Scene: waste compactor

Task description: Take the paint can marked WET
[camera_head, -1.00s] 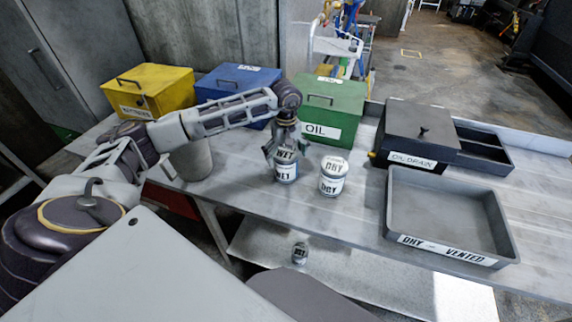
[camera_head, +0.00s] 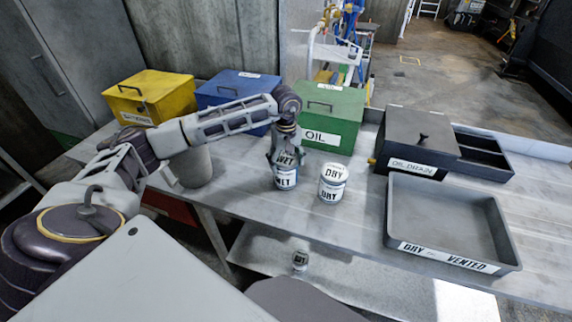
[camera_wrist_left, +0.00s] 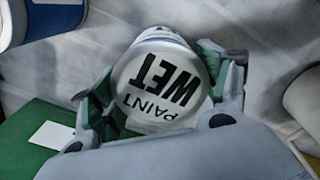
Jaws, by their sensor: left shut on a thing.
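The paint can marked WET (camera_head: 285,180) stands upright on the grey bench in the head view. My left gripper (camera_head: 286,158) comes down over it from above, with its fingers around the upper part of the can. In the left wrist view the white lid reading PAINT WET (camera_wrist_left: 165,85) lies between the two fingers of my left gripper (camera_wrist_left: 160,92), which is shut on the can. A second can, marked DRY (camera_head: 332,185), stands just to the right, apart from the gripper. My right gripper is not in view.
Yellow (camera_head: 150,97), blue (camera_head: 238,88) and green OIL (camera_head: 333,112) boxes line the back. The OIL DRAIN box (camera_head: 415,145) and an empty grey DRY – VENTED tray (camera_head: 455,262) are to the right. A grey cylinder (camera_head: 192,167) stands left of the WET can.

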